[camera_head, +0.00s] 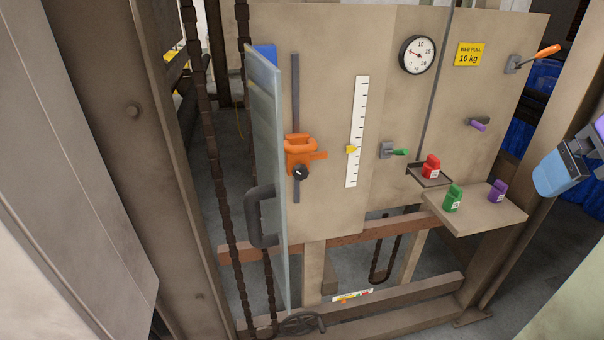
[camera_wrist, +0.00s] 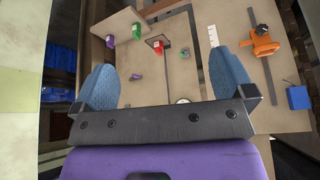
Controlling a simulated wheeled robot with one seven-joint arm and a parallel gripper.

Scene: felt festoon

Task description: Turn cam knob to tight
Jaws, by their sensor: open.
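The cam knob (camera_head: 301,172) is small, round and black with a pale mark. It sits at the lower edge of an orange clamp (camera_head: 300,150) on a dark vertical rail (camera_head: 296,85). The clamp also shows at the upper right of the wrist view (camera_wrist: 263,46). I cannot read any tight or loose mark on the knob. My gripper (camera_wrist: 160,58) is open and empty, its two blue fingers wide apart. In the head view it is at the far right edge, well away from the clamp and knob.
A clear panel (camera_head: 266,150) with a dark handle (camera_head: 260,215) juts out just left of the clamp. A white scale (camera_head: 357,130), a gauge (camera_head: 417,55) and a green lever (camera_head: 399,152) are right of it. Red (camera_head: 431,166), green (camera_head: 453,198) and purple (camera_head: 497,191) weights stand at the lower right.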

